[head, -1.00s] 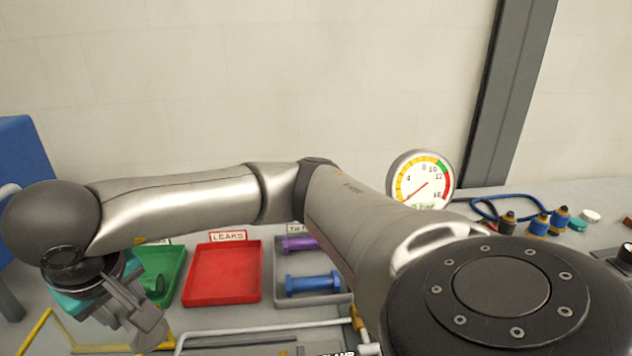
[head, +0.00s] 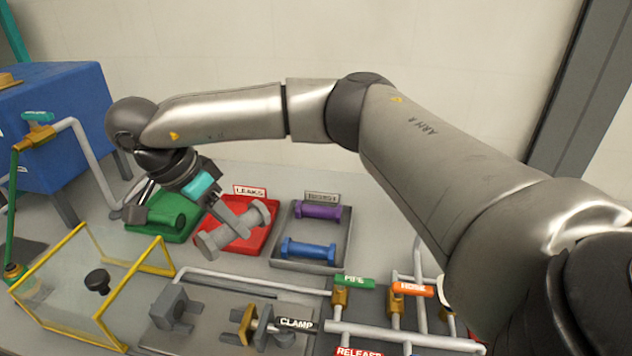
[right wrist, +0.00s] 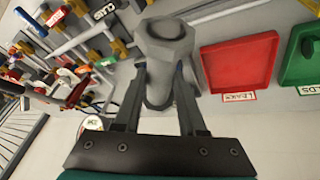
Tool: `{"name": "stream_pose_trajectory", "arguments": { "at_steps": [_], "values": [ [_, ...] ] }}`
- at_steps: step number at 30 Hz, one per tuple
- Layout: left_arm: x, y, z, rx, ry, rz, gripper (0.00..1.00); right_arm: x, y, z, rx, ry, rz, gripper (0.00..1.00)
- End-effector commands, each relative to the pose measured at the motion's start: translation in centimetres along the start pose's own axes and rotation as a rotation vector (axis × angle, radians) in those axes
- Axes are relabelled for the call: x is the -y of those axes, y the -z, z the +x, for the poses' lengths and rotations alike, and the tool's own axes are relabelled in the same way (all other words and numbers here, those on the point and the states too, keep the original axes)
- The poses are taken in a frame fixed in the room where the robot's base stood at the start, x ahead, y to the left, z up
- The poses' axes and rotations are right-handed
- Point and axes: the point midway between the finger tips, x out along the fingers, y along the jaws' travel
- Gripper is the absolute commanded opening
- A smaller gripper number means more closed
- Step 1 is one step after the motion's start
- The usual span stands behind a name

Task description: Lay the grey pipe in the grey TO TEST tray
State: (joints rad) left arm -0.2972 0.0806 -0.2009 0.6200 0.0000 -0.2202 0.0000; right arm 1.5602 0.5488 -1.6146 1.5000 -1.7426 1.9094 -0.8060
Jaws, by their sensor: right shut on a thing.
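My right gripper (head: 226,217) is shut on the grey pipe (head: 212,243), a short pipe with wide faceted ends. The pipe is held tilted in front of the red tray and hides part of it. In the right wrist view the pipe (right wrist: 167,50) sits between the two fingers (right wrist: 158,100), one end facing the camera. The grey tray (head: 304,265) stands right of the red tray, apart from the pipe; its label is hard to read. A purple pipe (head: 318,211) lies at its back and a blue pipe (head: 308,249) at its front. My left gripper is out of view.
The red LEAKS tray (head: 262,238) and a green tray (head: 160,236) with a green piece stand left of the grey tray. A yellow-framed clear box (head: 60,262), a clamp fixture (head: 172,308) and valve piping (head: 340,295) are in front. A blue box (head: 60,130) stands behind left.

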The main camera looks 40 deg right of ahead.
Motion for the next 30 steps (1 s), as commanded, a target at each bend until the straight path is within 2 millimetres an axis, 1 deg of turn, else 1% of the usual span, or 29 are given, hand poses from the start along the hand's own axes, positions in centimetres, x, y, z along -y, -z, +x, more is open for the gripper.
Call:
{"name": "stream_pose_trajectory", "arguments": {
  "at_steps": [1, 8, 14, 17, 18, 21, 30],
  "values": [
    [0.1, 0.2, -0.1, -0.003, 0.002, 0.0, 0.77, 0.3, 0.5, 0.1, 0.016, -0.041, 0.102, 0.0],
    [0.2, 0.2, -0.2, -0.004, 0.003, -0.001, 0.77, 1.2, 2.0, 1.4, 0.101, -0.242, 0.572, 0.0],
    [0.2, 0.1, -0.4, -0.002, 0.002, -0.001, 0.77, 2.0, 3.8, 2.5, 0.177, -0.424, 1.006, 0.0],
    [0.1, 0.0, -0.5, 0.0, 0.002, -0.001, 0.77, 2.3, 4.9, 3.2, 0.221, -0.532, 1.262, 0.0],
    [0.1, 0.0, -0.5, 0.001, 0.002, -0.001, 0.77, 2.5, 5.4, 3.5, 0.242, -0.581, 1.376, 0.0],
    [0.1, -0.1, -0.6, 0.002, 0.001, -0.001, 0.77, 2.7, 6.4, 4.2, 0.281, -0.677, 1.607, 0.0],
    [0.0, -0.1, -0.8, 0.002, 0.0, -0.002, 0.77, 3.1, 9.6, 6.4, 0.382, -0.918, 2.213, 0.0]
  ]
}}
